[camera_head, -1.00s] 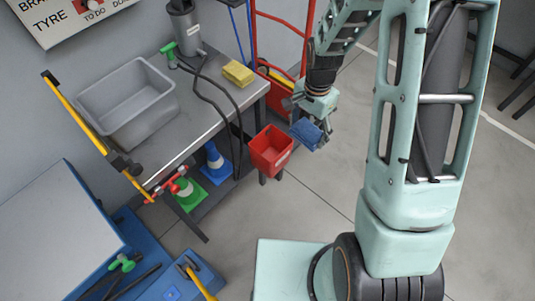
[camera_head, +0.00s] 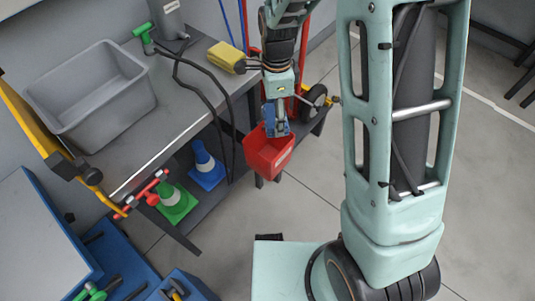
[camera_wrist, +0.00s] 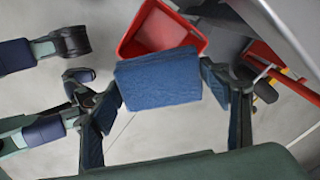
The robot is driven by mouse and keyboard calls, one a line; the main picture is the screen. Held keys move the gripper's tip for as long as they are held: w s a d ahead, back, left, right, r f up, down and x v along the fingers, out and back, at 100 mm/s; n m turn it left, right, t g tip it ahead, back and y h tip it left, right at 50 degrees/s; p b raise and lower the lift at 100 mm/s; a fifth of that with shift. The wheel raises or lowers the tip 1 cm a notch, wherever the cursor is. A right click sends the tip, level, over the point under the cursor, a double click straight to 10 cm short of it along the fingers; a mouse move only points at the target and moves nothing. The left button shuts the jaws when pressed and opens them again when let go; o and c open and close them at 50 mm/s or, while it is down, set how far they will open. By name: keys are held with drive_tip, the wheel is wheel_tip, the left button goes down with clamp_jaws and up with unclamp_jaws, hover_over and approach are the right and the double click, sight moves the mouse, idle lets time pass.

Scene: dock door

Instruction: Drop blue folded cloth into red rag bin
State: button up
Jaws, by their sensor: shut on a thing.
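The blue folded cloth (camera_wrist: 158,80) is held between the two fingers of my gripper (camera_wrist: 165,105) in the wrist view. In the head view my gripper (camera_head: 276,122) points down at the red rag bin (camera_head: 270,155), with the cloth (camera_head: 277,127) at the bin's opening. I cannot tell whether the cloth's lower edge is inside the bin. In the wrist view the red bin (camera_wrist: 196,38) shows beyond the cloth, which covers part of its near side. The bin's visible interior looks empty there.
A metal workbench (camera_head: 150,150) carries a grey tub (camera_head: 75,125) and a yellow sponge (camera_head: 226,57). Black hoses hang in front of the bench. Green and blue cones (camera_head: 205,165) stand on its lower shelf. A red hand truck (camera_head: 305,45) is behind my gripper. Floor at the right is clear.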

wheel_tip(320, 180, down, 4)
drive_tip(key=b, duration=0.2)
drive_tip(key=shift+f+b, duration=0.1)
drive_tip(key=shift+b, duration=0.3)
drive_tip(key=o, duration=1.1)
wheel_tip(320, 180, up, 12)
drive_tip(key=shift+r, duration=0.1)
